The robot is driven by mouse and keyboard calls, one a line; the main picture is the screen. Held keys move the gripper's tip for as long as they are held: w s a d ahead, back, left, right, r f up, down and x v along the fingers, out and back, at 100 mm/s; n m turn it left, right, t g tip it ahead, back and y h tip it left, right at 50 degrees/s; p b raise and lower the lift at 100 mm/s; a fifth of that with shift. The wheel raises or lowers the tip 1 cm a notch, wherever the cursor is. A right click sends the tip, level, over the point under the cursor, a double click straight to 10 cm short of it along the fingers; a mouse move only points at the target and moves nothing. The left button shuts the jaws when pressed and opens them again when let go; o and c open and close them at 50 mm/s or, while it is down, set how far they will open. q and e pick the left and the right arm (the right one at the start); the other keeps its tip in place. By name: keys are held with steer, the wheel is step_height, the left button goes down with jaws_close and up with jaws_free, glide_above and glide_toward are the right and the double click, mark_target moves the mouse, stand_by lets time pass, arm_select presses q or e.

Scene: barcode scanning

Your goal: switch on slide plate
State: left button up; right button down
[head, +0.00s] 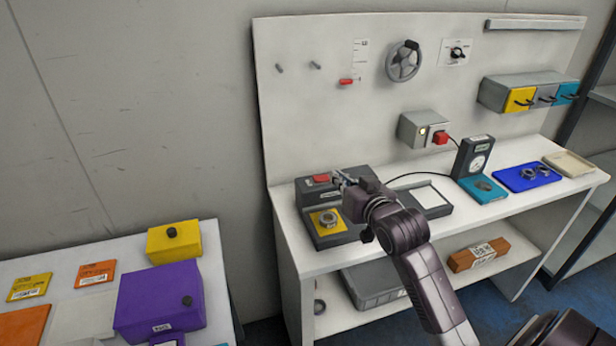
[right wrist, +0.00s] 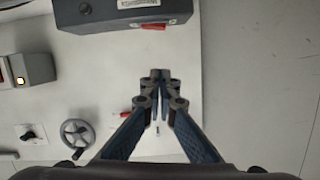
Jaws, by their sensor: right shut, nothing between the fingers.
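A dark grey device (head: 355,178) stands at the left end of the white workbench, with a red switch (head: 319,179) on its top. In front of it is a low dark base with a yellow plate (head: 318,216) carrying a metal ring (head: 328,218). My right gripper (head: 340,179) is shut and empty just right of the red switch in the head view. In the right wrist view, my fingertips (right wrist: 160,75) are together, and the dark device with its label and red switch (right wrist: 153,27) lies beyond them, apart. My left gripper is not in view.
A dark tray (head: 432,197), a gauge stand (head: 473,157) and a blue tray (head: 527,177) stand farther right on the bench. The back panel holds a handwheel (head: 403,61) and a grey power box (head: 413,130). A side table with a purple box (head: 160,300) is at lower left.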

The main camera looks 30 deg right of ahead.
steer(key=p, duration=0.2)
glide_above(320, 187)
steer(key=shift+s+d+f, duration=0.1)
steer(key=shift+d+f, duration=0.05)
steer(key=shift+f, duration=0.4)
steer(key=shift+s+d+f, duration=0.1)
steer(key=shift+d+f, duration=0.05)
steer(key=shift+f, duration=0.35)
steer(key=f, duration=0.2)
steer(key=f+p, duration=0.1)
steer(key=shift+w+a+f, duration=0.15)
steer(key=shift+w, duration=0.15)
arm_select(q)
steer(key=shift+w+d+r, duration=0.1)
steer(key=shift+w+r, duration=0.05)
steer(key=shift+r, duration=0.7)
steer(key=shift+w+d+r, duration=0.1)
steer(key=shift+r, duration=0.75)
arm_select(e)
steer(key=shift+a+f, duration=0.1)
steer(key=shift+f, duration=0.45)
steer(key=shift+f, duration=0.1)
